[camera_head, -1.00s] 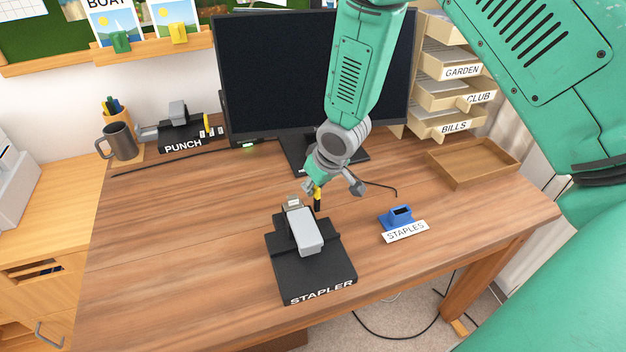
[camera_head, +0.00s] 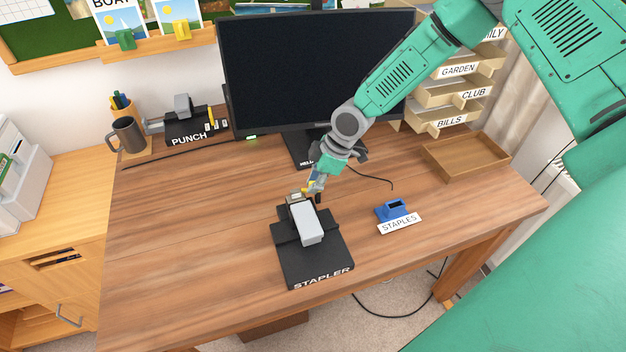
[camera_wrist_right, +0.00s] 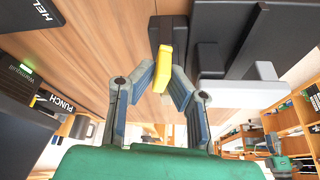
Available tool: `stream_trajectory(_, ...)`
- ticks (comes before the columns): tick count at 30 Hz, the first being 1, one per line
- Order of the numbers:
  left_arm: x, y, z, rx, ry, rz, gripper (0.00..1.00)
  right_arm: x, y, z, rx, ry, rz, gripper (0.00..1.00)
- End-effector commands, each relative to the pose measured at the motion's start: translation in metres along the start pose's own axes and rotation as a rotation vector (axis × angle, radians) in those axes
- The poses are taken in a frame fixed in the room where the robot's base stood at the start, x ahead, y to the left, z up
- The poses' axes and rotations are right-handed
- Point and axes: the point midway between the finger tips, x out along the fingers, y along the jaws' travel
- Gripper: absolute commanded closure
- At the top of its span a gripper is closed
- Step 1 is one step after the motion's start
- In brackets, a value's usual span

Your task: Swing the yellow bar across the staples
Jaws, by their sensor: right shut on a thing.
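The black stapler (camera_head: 315,268), with a light grey head (camera_head: 306,224) and a STAPLER label, stands on the desk. The yellow bar (camera_head: 308,188) shows small at its back end, beside a short black upright piece (camera_head: 318,199). My right gripper (camera_head: 315,187) reaches down from behind and is shut on the yellow bar. In the right wrist view the bar (camera_wrist_right: 162,72) sits between the fingertips (camera_wrist_right: 163,66), with a black end (camera_wrist_right: 168,33) beyond it. The blue staples holder (camera_head: 391,212) stands to the right behind a STAPLES label (camera_head: 399,223). My left gripper is not in view.
A monitor (camera_head: 305,75) stands behind my right gripper. A wooden tray (camera_head: 465,160) and labelled drawers (camera_head: 455,95) are at the back right. A punch (camera_head: 185,125) and a mug (camera_head: 128,135) are at the back left. The desk left of the stapler is clear.

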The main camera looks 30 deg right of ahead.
Motion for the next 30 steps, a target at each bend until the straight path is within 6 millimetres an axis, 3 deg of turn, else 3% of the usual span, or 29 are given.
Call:
stream_trajectory(12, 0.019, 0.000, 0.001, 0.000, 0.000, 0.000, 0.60, 0.001, -0.001, -0.003, -0.240, 0.004, -0.093, 1.00)
stream_trajectory(30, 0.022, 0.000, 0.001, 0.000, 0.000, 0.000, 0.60, -0.001, -0.003, -0.003, -0.305, 0.002, -0.123, 1.00)
